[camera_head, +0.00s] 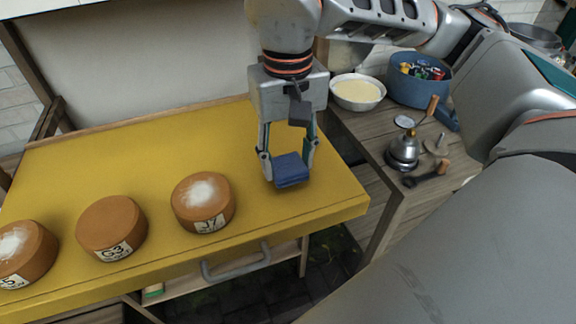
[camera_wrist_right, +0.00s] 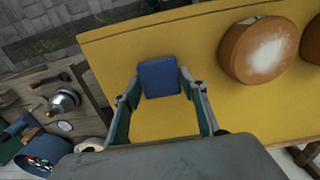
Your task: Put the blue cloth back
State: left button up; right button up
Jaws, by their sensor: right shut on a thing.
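The blue cloth (camera_head: 291,170) is a small folded block. It is between the fingertips of my right gripper (camera_head: 288,160), over the right part of the yellow shelf board (camera_head: 335,195). The gripper points down and is shut on the cloth. In the right wrist view the cloth (camera_wrist_right: 158,78) sits between the two fingertips (camera_wrist_right: 160,92) with yellow board behind it. I cannot tell whether its underside touches the board. My left gripper is not in view.
At right, a wooden counter holds a bowl (camera_head: 357,92), a blue tub (camera_head: 420,88) and a metal burner (camera_head: 403,150). The board between wheel and cloth is clear.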

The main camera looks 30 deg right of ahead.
aim_at(288, 165)
jog(key=shift+f, duration=1.1)
jog(key=shift+f, duration=0.1)
jog(key=shift+f, duration=0.1)
jog(key=o, duration=1)
notch_tip(288, 165, up, 12)
jog(key=shift+r+p, duration=0.2)
jog(key=shift+p, duration=0.15)
